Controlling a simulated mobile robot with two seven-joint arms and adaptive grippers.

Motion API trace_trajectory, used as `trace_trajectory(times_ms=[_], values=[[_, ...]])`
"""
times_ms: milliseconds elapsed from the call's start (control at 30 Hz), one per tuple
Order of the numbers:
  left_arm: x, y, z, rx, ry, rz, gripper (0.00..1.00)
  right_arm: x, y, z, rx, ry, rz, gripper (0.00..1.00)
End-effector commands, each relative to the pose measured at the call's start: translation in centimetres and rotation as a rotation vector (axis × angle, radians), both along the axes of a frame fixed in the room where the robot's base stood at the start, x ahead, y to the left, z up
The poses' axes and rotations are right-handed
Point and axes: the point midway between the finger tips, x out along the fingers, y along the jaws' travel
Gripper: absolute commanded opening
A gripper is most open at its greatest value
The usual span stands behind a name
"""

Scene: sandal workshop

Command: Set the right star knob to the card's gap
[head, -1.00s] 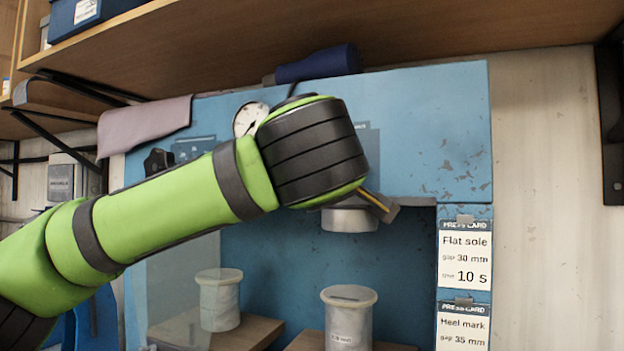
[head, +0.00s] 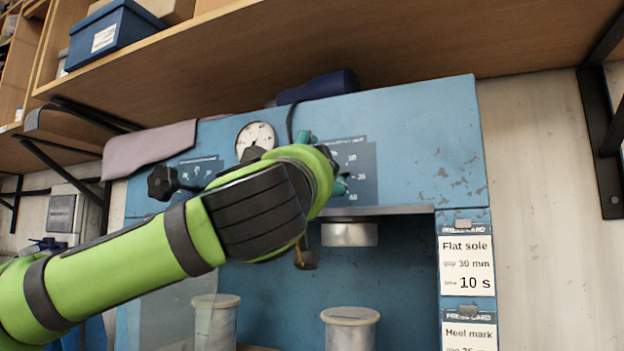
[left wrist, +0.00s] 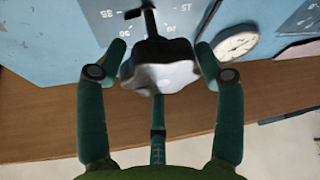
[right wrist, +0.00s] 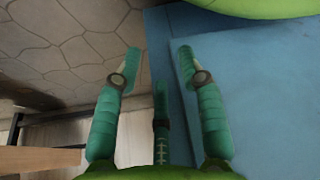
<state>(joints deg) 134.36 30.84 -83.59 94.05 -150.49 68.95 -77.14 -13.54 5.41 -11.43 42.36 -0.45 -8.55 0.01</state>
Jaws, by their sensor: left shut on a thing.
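The right star knob (left wrist: 160,72) is dark with a pale sheen in the left wrist view, on a short stem in front of a scale panel. It sits between the fingers of my left gripper (left wrist: 162,62), which are shut on it. In the head view my left gripper (head: 323,165) shows only as teal finger parts before the right scale panel (head: 362,170); my arm hides the knob there. The "Flat sole" card (head: 467,263) reads gap 30 mm, 10 s. My right gripper (right wrist: 158,62) is open and empty beside a blue surface.
A second black knob (head: 161,183) sits at the press's left, near a gauge (head: 255,138). The "Heel mark" card (head: 469,331) is partly cut off. Two pale cylinders (head: 351,330) stand below. A wooden shelf (head: 420,50) overhangs the blue press (head: 420,130).

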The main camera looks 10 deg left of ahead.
Motion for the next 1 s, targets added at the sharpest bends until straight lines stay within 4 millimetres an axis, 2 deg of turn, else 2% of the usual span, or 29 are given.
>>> trace_trajectory(times_ms=[33,400,967,1000], values=[[0.4,-0.3,-1.2,0.041,0.014,-0.005,0.36,0.4,-0.2,-0.3,-0.002,-0.010,0.002,0.40],[0.5,-0.3,-1.3,0.212,-0.018,-0.003,0.36,0.8,-0.2,-0.6,0.000,-0.025,0.005,0.40],[0.5,-0.2,-1.2,0.244,-0.023,-0.003,0.36,1.4,0.4,-0.4,0.008,-0.039,0.005,0.40],[0.5,-0.2,-1.2,0.244,-0.023,-0.003,0.73,1.4,0.4,-0.4,0.008,-0.039,0.005,0.40]])
